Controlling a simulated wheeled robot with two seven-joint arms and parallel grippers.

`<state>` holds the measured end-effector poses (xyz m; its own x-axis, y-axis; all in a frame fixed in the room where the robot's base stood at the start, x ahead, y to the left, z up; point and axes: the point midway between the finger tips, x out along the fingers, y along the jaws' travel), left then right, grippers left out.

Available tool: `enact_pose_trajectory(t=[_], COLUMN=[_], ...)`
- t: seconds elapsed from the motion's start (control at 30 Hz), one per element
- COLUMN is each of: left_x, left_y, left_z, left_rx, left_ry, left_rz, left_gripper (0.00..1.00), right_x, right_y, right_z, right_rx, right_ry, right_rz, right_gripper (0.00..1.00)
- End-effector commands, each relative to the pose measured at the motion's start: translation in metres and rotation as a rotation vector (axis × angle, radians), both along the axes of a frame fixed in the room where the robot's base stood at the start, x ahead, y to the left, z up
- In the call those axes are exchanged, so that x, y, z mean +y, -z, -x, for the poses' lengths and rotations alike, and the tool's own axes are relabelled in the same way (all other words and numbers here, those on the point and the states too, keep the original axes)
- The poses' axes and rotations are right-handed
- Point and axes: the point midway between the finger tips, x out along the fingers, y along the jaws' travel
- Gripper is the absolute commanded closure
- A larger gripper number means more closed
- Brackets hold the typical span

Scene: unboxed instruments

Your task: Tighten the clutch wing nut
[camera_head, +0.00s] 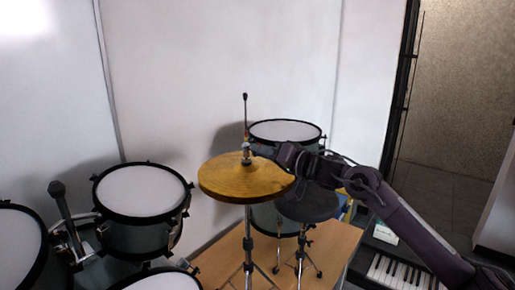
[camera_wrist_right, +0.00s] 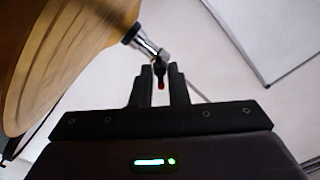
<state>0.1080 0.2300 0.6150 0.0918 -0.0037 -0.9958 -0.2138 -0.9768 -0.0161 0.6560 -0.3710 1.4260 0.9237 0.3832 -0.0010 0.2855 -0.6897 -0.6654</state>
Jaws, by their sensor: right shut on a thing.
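The hi-hat cymbals (camera_head: 225,182) sit on a chrome stand, with the clutch (camera_head: 246,155) on the rod above them. My right gripper (camera_head: 260,150) reaches in from the right at clutch height, just above the cymbals. In the right wrist view, the wooden-looking cymbal (camera_wrist_right: 65,50) is at the left, and the silver clutch (camera_wrist_right: 140,40) sticks out from it. The right gripper (camera_wrist_right: 164,82) is shut on a small dark part with a red tip at the clutch, the wing nut (camera_wrist_right: 159,72). Its far side is hidden between the fingers. My left gripper is not in view.
A floor drum (camera_head: 286,131) stands behind the cymbals and a dark round seat (camera_head: 307,205) is to their right. More drums (camera_head: 142,190) and a microphone (camera_head: 57,189) are at the left. A keyboard (camera_head: 400,272) is at the lower right, below my right arm.

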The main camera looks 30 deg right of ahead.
Motion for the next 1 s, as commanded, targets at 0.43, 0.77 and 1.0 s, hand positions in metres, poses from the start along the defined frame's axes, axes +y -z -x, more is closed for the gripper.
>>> enact_pose_trajectory(t=[0.43,0.77,1.0], left_x=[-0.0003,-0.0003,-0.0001], left_y=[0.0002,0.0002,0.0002], left_z=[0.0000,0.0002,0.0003], left_rx=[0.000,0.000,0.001], left_ry=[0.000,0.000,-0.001], left_rz=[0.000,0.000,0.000], left_gripper=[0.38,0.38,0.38], right_x=[-0.0006,-0.0011,0.0000], right_y=[-0.0018,-0.0017,-0.0026], right_z=[-0.0004,-0.0001,-0.0002], right_rx=[0.137,0.157,0.278], right_ry=[0.001,0.003,-0.001], right_rz=[-0.346,-0.391,-0.687], right_gripper=[1.00,1.00,1.00])
